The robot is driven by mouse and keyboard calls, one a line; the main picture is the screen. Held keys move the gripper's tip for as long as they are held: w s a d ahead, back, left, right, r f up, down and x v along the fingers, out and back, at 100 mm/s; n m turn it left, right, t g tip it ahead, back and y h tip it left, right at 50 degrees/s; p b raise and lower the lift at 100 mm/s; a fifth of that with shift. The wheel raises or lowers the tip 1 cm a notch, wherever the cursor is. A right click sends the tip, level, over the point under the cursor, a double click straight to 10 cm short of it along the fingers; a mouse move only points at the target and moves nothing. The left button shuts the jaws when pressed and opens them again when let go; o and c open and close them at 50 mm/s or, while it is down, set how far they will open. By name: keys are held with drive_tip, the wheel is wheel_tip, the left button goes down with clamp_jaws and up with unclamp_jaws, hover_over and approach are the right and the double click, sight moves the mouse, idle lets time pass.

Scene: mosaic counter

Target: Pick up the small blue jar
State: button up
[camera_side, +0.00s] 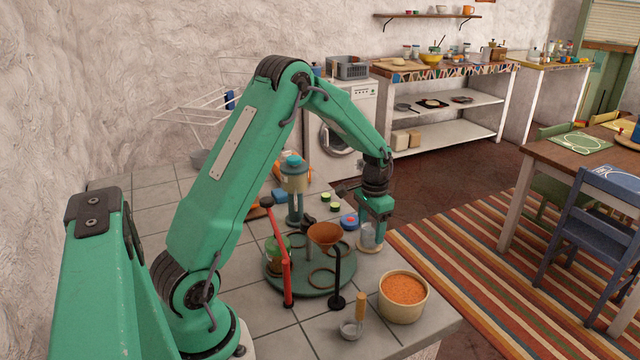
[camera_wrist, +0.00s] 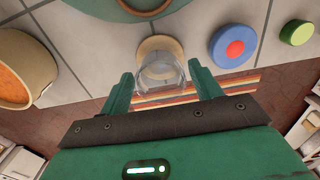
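My gripper (camera_side: 375,232) points down at the counter's right side, around a small clear glass vessel (camera_side: 368,238) with a tan round base. In the wrist view my gripper (camera_wrist: 163,76) is open, one finger on each side of the glass (camera_wrist: 161,72). A gap shows between the glass and the fingers. A small round blue thing with a red spot on top (camera_side: 349,221) sits to the left of my gripper; it also shows in the wrist view (camera_wrist: 218,47), right of the glass. I cannot tell whether it or the glass is the blue jar.
A green round stand (camera_side: 315,285) with rings and an orange-brown funnel (camera_side: 325,234) is left of my gripper. A bowl of orange grains (camera_side: 403,297) stands in front. Small green pieces (camera_side: 335,207) lie behind. The counter edge is close on the right.

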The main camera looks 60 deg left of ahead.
drive_tip(key=c, duration=0.8)
drive_tip(key=shift+r, duration=0.1)
drive_tip(key=shift+r, duration=0.35)
wheel_tip(320, 180, up, 3)
drive_tip(key=d+r, duration=0.2)
drive_tip(key=d, duration=0.1)
drive_tip(key=s+d+r, duration=0.1)
drive_tip(key=d+r, duration=0.1)
drive_tip(key=d, duration=0.2)
drive_tip(key=s+d+r, duration=0.1)
drive_tip(key=d+r, duration=0.2)
drive_tip(key=d, duration=0.1)
drive_tip(key=shift+s+d+r, duration=0.1)
drive_tip(key=shift+s+d, duration=0.05)
drive_tip(key=shift+d, duration=0.1)
drive_tip(key=s+a, duration=0.2)
drive_tip(key=a, duration=0.2)
drive_tip(key=s+a, duration=0.2)
drive_tip(key=a, duration=0.2)
drive_tip(key=s+a+f, duration=0.1)
drive_tip(key=s+a, duration=0.2)
drive_tip(key=a, duration=0.1)
